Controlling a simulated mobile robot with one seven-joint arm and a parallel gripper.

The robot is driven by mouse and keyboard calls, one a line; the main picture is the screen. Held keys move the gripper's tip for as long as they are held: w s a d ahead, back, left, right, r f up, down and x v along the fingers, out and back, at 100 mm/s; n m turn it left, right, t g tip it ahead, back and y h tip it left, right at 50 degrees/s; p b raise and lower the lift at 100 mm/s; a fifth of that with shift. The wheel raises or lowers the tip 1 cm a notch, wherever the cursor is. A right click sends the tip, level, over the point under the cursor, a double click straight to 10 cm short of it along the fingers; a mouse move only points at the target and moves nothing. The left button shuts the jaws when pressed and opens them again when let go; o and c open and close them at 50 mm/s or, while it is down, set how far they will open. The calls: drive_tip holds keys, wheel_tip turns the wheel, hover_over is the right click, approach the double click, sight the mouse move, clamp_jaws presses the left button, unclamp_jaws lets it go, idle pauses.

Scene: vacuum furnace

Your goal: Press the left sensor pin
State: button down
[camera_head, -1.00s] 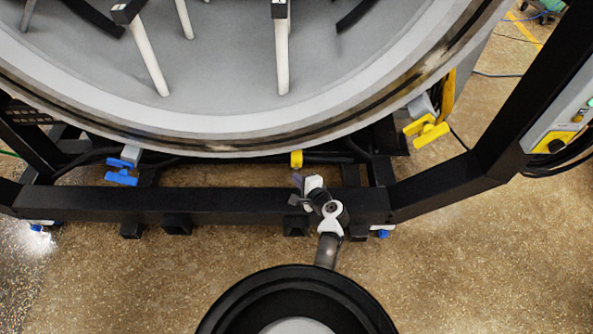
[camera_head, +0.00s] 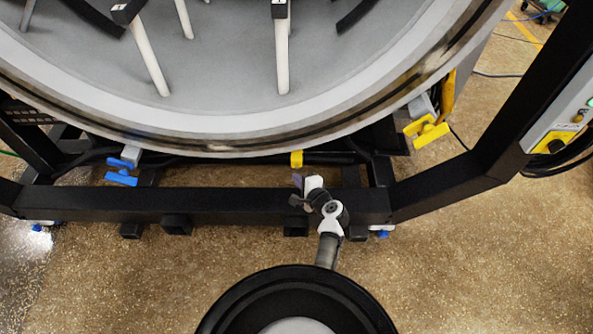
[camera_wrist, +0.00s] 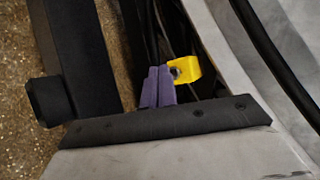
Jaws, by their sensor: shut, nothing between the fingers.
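My gripper (camera_head: 297,180) is over the black front beam of the furnace frame, below the vessel rim in the head view. Its purple fingers (camera_wrist: 158,87) are shut with nothing between them in the wrist view. A small yellow bracket (camera_head: 296,159) sits under the rim, just beyond the fingers. In the wrist view the yellow bracket (camera_wrist: 186,68) shows right beside the fingertips, with a small dark spot on it. I cannot tell whether the fingers touch it. I cannot clearly make out a left sensor pin in either view.
The large round furnace vessel (camera_head: 230,124) overhangs the black frame beam (camera_head: 230,204). A blue clamp (camera_head: 121,174) is at left and a yellow clamp (camera_head: 427,131) at right. A control box (camera_head: 560,132) stands far right. The speckled floor (camera_head: 480,250) is open at lower right.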

drive_tip(key=shift+w, duration=0.2)
idle(0.5)
drive_tip(key=shift+w, duration=0.3)
drive_tip(key=shift+w+r+b, duration=0.15)
drive_tip(key=shift+w+b, duration=0.25)
drive_tip(key=shift+w, duration=0.4)
idle(1.0)
drive_tip(key=shift+s+p, duration=0.45)
drive_tip(key=shift+s, duration=0.7)
drive_tip(key=shift+s, duration=0.1)
drive_tip(key=s+p, duration=0.1)
drive_tip(key=s, duration=0.5)
drive_tip(key=shift+p, duration=0.3)
